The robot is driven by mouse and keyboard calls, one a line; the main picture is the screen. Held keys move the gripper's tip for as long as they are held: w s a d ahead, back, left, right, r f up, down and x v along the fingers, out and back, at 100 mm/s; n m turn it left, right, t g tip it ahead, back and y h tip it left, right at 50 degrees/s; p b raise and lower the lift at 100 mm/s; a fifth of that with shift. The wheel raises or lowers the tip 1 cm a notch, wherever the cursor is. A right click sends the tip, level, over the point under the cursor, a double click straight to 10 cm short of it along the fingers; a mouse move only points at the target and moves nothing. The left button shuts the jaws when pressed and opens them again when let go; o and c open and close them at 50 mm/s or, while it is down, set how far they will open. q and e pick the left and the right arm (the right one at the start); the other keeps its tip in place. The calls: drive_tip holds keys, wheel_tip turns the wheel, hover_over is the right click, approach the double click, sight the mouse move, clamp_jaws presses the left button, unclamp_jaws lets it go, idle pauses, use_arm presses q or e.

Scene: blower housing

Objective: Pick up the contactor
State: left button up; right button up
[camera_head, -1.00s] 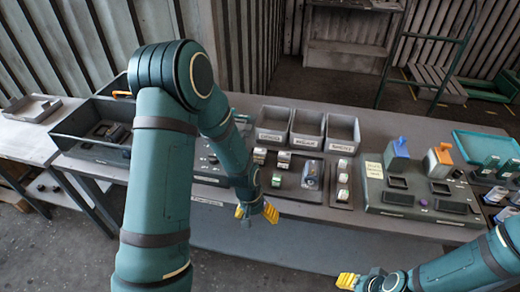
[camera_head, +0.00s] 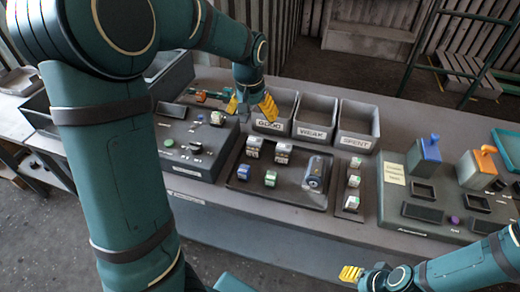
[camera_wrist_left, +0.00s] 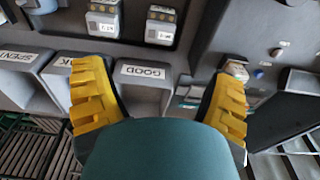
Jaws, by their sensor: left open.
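Two pale blocks with brass terminals and small labels, which look like contactors, stand on the dark tray (camera_head: 236,181). The left block (camera_head: 254,146) and right block (camera_head: 283,153) also show at the top of the left wrist view (camera_wrist_left: 103,20). Which one is meant, I cannot tell. My left gripper (camera_head: 251,106) is open and empty, above the front of the GOOD bin (camera_head: 281,106), behind the blocks and apart from them. In the left wrist view my left gripper (camera_wrist_left: 160,75) has its fingers wide apart. My right gripper (camera_head: 350,273) is low at the front; its opening is unclear.
A WEAK bin (camera_head: 314,117) and a SPENT bin (camera_head: 357,126) stand beside the GOOD bin. The tray also holds a grey-blue cylinder (camera_head: 315,173) and small blue and green parts. A control panel (camera_head: 175,140) is left; another panel (camera_head: 403,212) with switches is right.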

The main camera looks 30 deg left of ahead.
sight(255, 140)
use_arm(q)
drive_tip(key=f, duration=0.3)
drive_tip(key=f+b, duration=0.1)
drive_tip(key=f, duration=0.2)
drive_tip(key=w+f+b, duration=0.1)
drive_tip(key=f, duration=0.2)
drive_tip(key=shift+w+a+f, duration=0.1)
drive_tip(key=shift+f, duration=0.05)
drive_tip(key=f, duration=0.1)
drive_tip(key=f+b, duration=0.1)
drive_tip(key=f, duration=0.1)
drive_tip(key=f+b, duration=0.1)
drive_tip(key=f, duration=0.1)
drive_tip(key=shift+w+a, duration=0.1)
drive_tip(key=shift+w, duration=0.2)
drive_tip(key=c, duration=1.2)
